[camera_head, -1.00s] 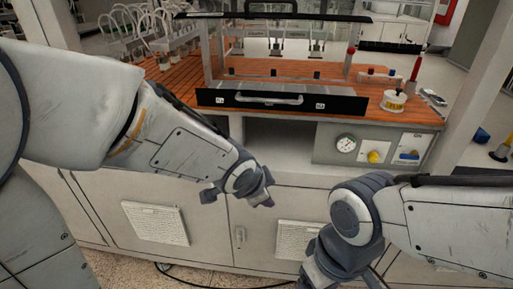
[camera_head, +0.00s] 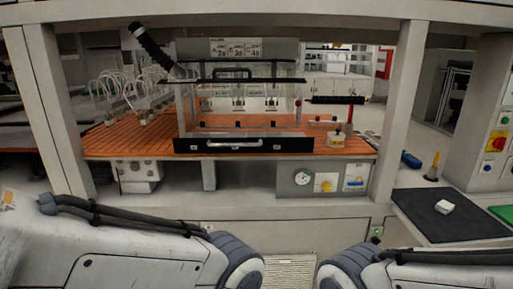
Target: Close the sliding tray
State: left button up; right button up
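The sliding tray has a black front panel with a silver bar handle (camera_head: 235,143). It sits at the front edge of the orange slatted worktop (camera_head: 115,142), below a clear box-like enclosure (camera_head: 240,105) with a black-edged lid and a black handle on top. The pale surface behind the panel shows only as a thin strip, so I cannot tell how far the tray is pulled out. Both my arms come in along the bottom of the picture, well in front of the bench and apart from the tray. Both grippers are below the picture's edge.
Below the worktop is a panel with a gauge (camera_head: 303,178) and a yellow knob (camera_head: 323,186). A small pot (camera_head: 336,136) stands right of the tray. Clear looped tubes (camera_head: 115,82) stand at left. Upright posts (camera_head: 398,115) frame the bench. A dark mat (camera_head: 440,213) lies at right.

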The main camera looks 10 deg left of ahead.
aim_at(206, 142)
jog(key=z, duration=1.2)
jog(key=i, duration=1.05)
jog(key=u, duration=2.1)
